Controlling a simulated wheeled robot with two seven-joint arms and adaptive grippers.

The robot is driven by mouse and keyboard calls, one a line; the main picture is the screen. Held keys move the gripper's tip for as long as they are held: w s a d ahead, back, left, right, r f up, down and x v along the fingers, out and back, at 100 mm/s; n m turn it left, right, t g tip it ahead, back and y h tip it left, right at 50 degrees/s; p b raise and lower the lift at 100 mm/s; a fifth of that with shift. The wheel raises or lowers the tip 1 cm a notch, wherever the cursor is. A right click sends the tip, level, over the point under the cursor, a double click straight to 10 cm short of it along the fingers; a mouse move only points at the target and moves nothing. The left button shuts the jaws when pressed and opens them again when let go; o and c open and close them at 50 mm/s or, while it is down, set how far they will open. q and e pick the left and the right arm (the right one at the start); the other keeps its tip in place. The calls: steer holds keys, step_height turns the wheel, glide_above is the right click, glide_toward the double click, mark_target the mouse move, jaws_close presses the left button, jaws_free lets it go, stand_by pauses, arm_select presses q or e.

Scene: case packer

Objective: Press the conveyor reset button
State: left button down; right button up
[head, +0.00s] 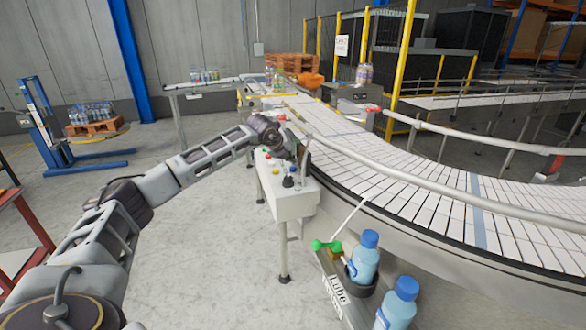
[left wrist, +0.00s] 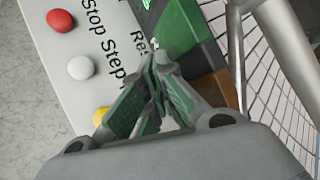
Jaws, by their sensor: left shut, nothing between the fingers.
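The grey control box (head: 290,203) stands on legs beside the conveyor. In the left wrist view its panel (left wrist: 45,75) carries a red button (left wrist: 60,21), a white button (left wrist: 82,68) and a yellow button (left wrist: 103,115). Labels read "Stop" and "Step", and a partly covered one begins "Re". My left gripper (left wrist: 155,50) is shut and empty, its fingertips over the panel near the "Re" label. I cannot tell whether they touch anything; the reset button itself is not clearly visible. In the head view the left gripper (head: 302,160) is over the box's far right side. My right gripper is out of view.
A curved conveyor (head: 400,180) with a metal guard rail (head: 420,182) runs right behind the box. Blue bottles (head: 364,262) stand at the lower front. A dark knob (head: 288,182) rises from the box. In the left wrist view a green, dark and orange block (left wrist: 185,35) is close to the fingers.

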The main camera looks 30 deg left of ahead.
arm_select(q)
steer(key=shift+r+p, duration=1)
steer(key=shift+r, duration=1.5)
